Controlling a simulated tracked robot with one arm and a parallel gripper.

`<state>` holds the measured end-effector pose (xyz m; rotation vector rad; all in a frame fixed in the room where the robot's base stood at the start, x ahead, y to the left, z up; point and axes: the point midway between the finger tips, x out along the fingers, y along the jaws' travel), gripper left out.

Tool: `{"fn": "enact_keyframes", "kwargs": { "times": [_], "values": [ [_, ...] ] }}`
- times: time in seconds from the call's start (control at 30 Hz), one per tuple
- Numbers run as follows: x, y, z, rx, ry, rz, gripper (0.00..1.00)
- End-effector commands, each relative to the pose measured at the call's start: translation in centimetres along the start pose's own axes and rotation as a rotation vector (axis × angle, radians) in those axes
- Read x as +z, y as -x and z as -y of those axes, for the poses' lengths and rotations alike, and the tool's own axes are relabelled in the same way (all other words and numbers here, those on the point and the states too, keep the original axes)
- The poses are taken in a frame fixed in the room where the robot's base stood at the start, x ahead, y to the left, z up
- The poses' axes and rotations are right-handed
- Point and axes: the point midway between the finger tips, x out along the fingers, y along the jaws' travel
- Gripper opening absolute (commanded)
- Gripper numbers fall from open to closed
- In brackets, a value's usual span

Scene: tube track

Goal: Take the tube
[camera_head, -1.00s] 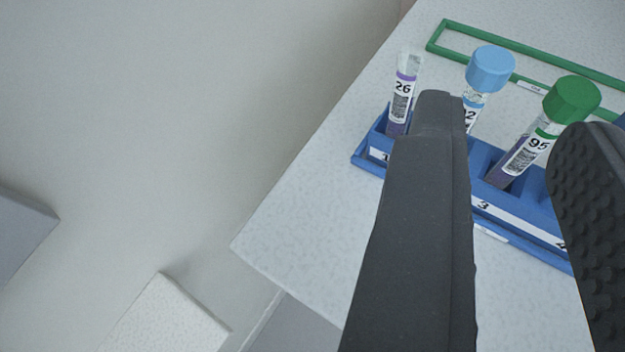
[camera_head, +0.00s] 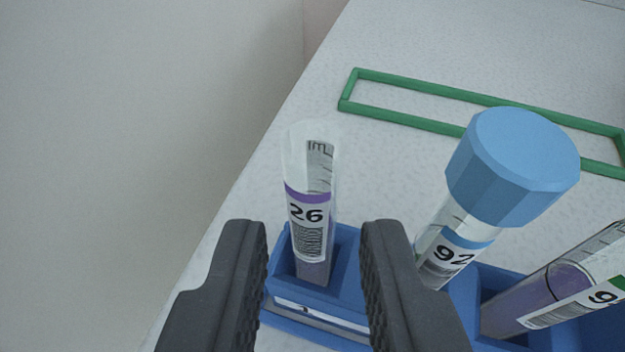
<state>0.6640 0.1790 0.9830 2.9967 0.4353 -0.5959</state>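An uncapped clear tube labelled 26 (camera_head: 309,205), with a purple band, stands in the left end slot of the blue rack (camera_head: 345,250). My gripper (camera_head: 305,240) is open, one finger on each side in the picture, with the tube showing between and beyond the fingers. No contact with the tube is visible. A tube labelled 92 (camera_head: 448,248) with a blue cap stands tilted in the picture, right of my right finger. The right finger hides part of the rack's front.
Another tube (camera_head: 550,295) with a green band stands at the right edge, partly cut off. A green rectangular frame (camera_head: 430,122) lies on the speckled white table (camera_head: 420,50) behind the rack. The table's left edge drops away beside a plain pale surface.

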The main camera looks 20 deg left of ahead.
Motion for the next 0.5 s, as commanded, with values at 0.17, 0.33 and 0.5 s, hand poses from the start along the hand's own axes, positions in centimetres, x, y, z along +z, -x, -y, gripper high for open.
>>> {"fn": "enact_keyframes", "kwargs": {
  "times": [0.17, 0.33, 0.5],
  "values": [
    [0.0, -0.7, 0.0, 0.0, 0.0, 0.0, 0.25],
    [0.2, -2.4, -0.1, 0.001, 0.002, 0.004, 0.25],
    [-0.1, -4.5, 0.0, 0.0, 0.001, 0.0, 0.25]
  ]
}}
